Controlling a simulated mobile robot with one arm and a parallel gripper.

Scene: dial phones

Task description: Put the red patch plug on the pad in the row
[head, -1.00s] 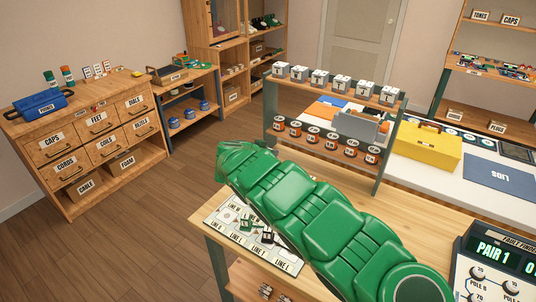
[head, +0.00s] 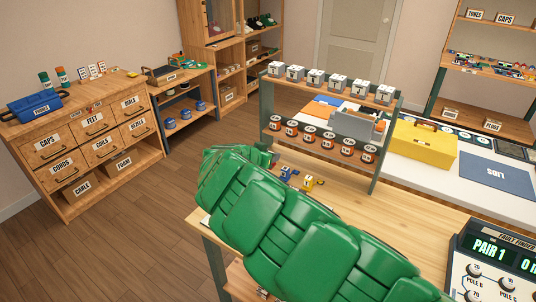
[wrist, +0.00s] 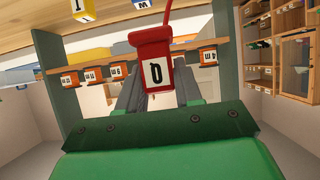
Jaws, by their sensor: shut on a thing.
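The red patch plug (wrist: 153,50) fills the upper middle of the wrist view, with a white label bearing a dark round letter and a red cord running up from it. My gripper (wrist: 156,88) is shut on it, one grey finger at each side. In the head view my green arm hides the plug and the card of labelled pads. A blue plug (head: 286,173) and a yellow plug (head: 308,183) stand on the bench behind my arm. Yellow (wrist: 84,9) and blue (wrist: 143,3) pieces also show at the top edge of the wrist view.
A wooden rack (head: 372,180) with white boxes above and orange-labelled jars below stands behind the plugs. The fault finder (head: 497,258) sits at the bench's right front. The bench top (head: 400,215) between them is bare.

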